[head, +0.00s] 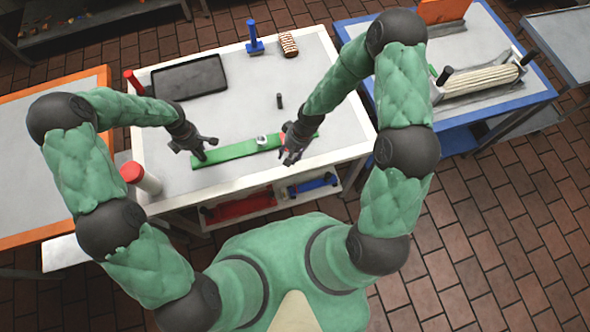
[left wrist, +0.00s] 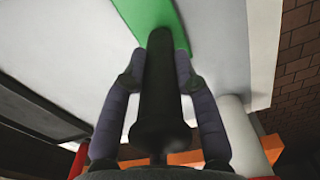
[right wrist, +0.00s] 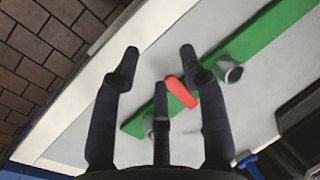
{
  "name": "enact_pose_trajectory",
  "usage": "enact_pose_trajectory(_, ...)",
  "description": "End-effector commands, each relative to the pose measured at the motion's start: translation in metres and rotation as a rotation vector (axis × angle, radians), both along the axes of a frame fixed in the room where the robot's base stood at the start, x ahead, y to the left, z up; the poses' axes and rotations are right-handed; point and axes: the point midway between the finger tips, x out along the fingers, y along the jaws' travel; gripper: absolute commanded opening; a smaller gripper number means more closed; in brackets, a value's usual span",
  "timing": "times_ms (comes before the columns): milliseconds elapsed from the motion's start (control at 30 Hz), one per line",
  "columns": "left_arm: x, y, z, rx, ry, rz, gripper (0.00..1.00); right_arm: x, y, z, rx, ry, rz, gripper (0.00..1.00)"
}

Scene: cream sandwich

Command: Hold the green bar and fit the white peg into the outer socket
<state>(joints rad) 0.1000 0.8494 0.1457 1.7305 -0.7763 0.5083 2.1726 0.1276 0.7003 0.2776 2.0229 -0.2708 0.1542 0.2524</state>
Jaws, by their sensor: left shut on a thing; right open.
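The long green bar (head: 235,151) lies along the front of the white table and also shows in the left wrist view (left wrist: 143,15) and right wrist view (right wrist: 268,38). My left gripper (head: 199,151) is shut on a dark round handle (left wrist: 160,85) at the bar's left end. My right gripper (head: 290,152) is open near the bar's right part, its fingers spread in the right wrist view. A whitish-grey round piece (right wrist: 230,72) sits on the bar, also in the head view (head: 261,140). I cannot tell whether it is peg or socket. Another pale round piece is partly hidden behind a finger.
A red rounded piece (right wrist: 182,92) shows between my right fingers. A dark upright cylinder (head: 279,101) stands behind the bar. A black tray (head: 190,77), a blue tool (head: 254,44) and a striped roll (head: 288,44) are farther back. A red-capped white bottle (head: 140,178) stands at left.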

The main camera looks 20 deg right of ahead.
Motion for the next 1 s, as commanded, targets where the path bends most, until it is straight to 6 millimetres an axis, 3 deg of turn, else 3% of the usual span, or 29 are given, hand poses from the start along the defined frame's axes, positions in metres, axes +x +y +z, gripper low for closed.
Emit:
enact_pose_trajectory(33, -0.002, -0.001, -0.002, -0.001, 0.005, -0.003, 0.00, -0.019, 0.006, -0.009, 0.020, 0.008, -0.010, 0.43)
enact_pose_trajectory(200, -0.002, -0.001, -0.002, -0.001, 0.005, -0.003, 0.00, -0.066, 0.018, -0.025, 0.054, 0.000, -0.053, 0.43)
enact_pose_trajectory(400, -0.003, -0.001, -0.002, -0.001, 0.006, -0.003, 0.00, -0.105, 0.019, -0.032, 0.046, -0.010, -0.089, 0.43)
enact_pose_trajectory(600, -0.003, -0.001, -0.002, -0.001, 0.007, -0.003, 0.00, -0.120, 0.017, -0.033, 0.034, -0.016, -0.099, 0.43)
enact_pose_trajectory(967, -0.003, -0.001, -0.003, -0.001, 0.008, -0.003, 0.00, -0.121, 0.017, -0.033, 0.033, -0.016, -0.099, 0.43)
enact_pose_trajectory(1000, -0.003, -0.001, -0.003, -0.001, 0.008, -0.003, 0.41, -0.121, 0.017, -0.033, 0.033, -0.016, -0.099, 0.43)
